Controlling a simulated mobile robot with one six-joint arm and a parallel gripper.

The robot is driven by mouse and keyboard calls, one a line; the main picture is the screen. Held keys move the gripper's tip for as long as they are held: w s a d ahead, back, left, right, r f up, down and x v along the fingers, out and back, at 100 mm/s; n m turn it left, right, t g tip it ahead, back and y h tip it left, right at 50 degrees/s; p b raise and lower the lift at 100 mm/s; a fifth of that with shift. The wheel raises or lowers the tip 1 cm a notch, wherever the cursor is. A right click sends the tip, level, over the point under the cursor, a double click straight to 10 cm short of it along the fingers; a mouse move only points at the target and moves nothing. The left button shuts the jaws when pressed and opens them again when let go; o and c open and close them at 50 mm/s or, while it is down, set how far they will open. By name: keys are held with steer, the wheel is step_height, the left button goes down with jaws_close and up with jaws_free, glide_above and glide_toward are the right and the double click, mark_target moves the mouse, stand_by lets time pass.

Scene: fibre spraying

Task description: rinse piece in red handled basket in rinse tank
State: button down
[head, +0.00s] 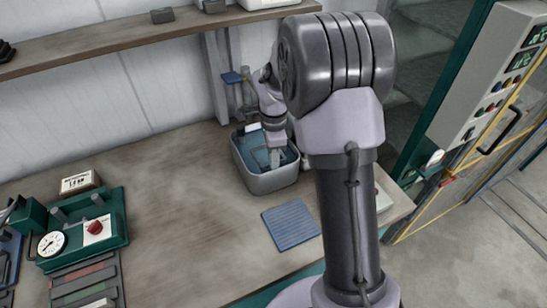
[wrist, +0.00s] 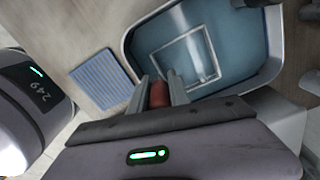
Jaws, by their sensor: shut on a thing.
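The rinse tank (head: 271,184) is a grey, rounded tub of bluish water on the bench; it also shows in the wrist view (wrist: 126,47). My gripper (wrist: 161,84) points down into the tank and is shut on a red handle (wrist: 158,97). A thin, pale square frame (wrist: 214,58), apparently the rim of the red handled basket, lies within the tank's outline at the water, beyond my fingers. I cannot make out the piece inside it. In the head view my gripper (head: 274,158) is over the tank and the red handle is hidden.
A blue ribbed mat (head: 291,224) lies in front of the tank. A green fixture with a dial (head: 52,243) and a red knob (head: 94,227) stands at the left. A shelf (head: 130,38) runs above the bench. The middle of the bench is clear.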

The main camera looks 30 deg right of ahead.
step_height(320, 180, down, 2)
steer(key=shift+f+b, duration=0.25)
steer(key=shift+b, duration=0.7)
steer(key=shift+r+p, duration=1)
steer(key=shift+r, duration=0.3)
step_height(320, 180, down, 3)
steer(key=shift+r+b, duration=0.2)
steer(key=shift+b, duration=0.95)
step_height(320, 180, up, 12)
steer(key=p, duration=0.9)
steer(key=shift+r, duration=0.1)
steer(key=shift+s, duration=0.1)
